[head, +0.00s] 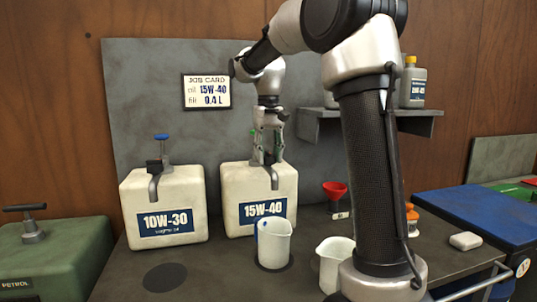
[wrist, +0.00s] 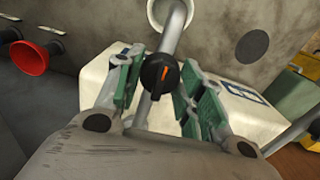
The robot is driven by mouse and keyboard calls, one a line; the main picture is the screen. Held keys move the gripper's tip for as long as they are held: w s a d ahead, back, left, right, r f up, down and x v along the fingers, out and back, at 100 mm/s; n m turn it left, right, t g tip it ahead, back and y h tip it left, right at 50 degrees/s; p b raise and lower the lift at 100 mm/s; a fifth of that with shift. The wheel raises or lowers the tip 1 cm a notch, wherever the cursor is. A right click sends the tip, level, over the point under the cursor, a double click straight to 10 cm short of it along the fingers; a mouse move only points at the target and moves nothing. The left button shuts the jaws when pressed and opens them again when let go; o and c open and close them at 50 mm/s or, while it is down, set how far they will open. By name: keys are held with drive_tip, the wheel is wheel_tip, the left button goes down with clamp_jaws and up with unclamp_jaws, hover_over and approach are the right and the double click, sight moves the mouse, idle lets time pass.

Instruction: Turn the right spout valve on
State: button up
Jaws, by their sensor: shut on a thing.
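The right container (head: 235,190), cream and labelled 15W-40, stands on the bench. Its spout (wrist: 178,28) runs above a white jug (head: 273,245), whose rim also shows in the wrist view (wrist: 153,12). The right spout valve is a black knob (wrist: 158,73) with an orange mark, seen close up in the wrist view. My gripper (head: 268,150) reaches down over the container's top. In the wrist view its green-padded fingers (wrist: 165,80) lie on either side of the knob, shut on it.
A 10W-30 container (head: 165,208) with a blue-topped spout valve (head: 161,137) stands left. A second white jug (head: 333,265) is near my arm. A red funnel (head: 335,190) sits behind. A job card (head: 207,91) reads 15W-40, 0.4 L. A dark round spot (head: 165,277) is bare.

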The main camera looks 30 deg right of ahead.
sight(268, 152)
drive_tip(key=shift+m, duration=0.3)
idle(0.4)
drive_tip(key=o, duration=1.1)
drive_tip(key=shift+c, duration=0.2)
drive_tip(key=shift+r, duration=0.1)
wheel_tip(268, 152, up, 12)
